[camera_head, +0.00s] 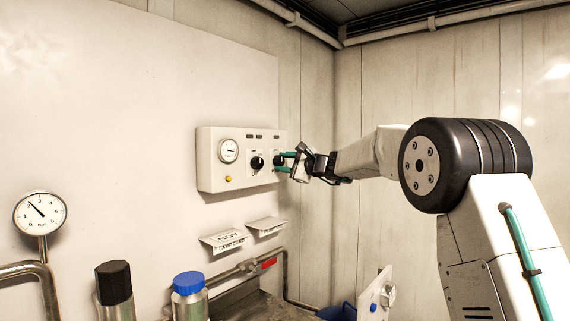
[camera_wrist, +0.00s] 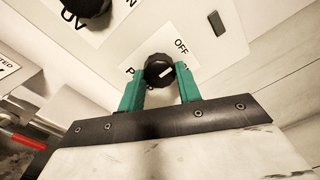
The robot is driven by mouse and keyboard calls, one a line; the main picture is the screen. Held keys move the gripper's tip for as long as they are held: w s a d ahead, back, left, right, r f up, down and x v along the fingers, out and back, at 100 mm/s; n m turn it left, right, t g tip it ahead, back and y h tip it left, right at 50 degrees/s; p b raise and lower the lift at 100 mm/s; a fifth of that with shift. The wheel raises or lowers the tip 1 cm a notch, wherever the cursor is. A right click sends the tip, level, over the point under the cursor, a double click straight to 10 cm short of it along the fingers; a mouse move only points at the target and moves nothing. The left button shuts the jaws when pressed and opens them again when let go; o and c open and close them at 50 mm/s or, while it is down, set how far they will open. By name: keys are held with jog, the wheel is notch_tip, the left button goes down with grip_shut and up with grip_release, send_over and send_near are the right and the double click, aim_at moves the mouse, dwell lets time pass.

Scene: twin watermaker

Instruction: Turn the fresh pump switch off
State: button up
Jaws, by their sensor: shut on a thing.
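The control box (camera_head: 209,162) is mounted on the wall in the head view, with a dial gauge and two black rotary knobs. My gripper (camera_head: 289,162) is at the right-hand knob (camera_head: 279,160). In the wrist view my gripper's green fingers (camera_wrist: 160,88) are shut on this black knob (camera_wrist: 158,66), one finger on each side. A white pointer mark shows on the knob. The word OFF is printed above and right of it; another label left of it is partly hidden by a finger. The other knob (camera_head: 257,163) also shows in the wrist view (camera_wrist: 86,8).
Two label cards (camera_head: 224,240) stick out from the wall below the box. A pipe with a red-handled valve (camera_head: 269,264) runs beneath. A round gauge (camera_head: 40,213), a black-capped bottle (camera_head: 114,283) and a blue-capped bottle (camera_head: 189,290) are at lower left.

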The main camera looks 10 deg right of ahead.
jog(key=o, duration=1)
jog(key=v, duration=0.8)
jog(key=shift+a, duration=0.1)
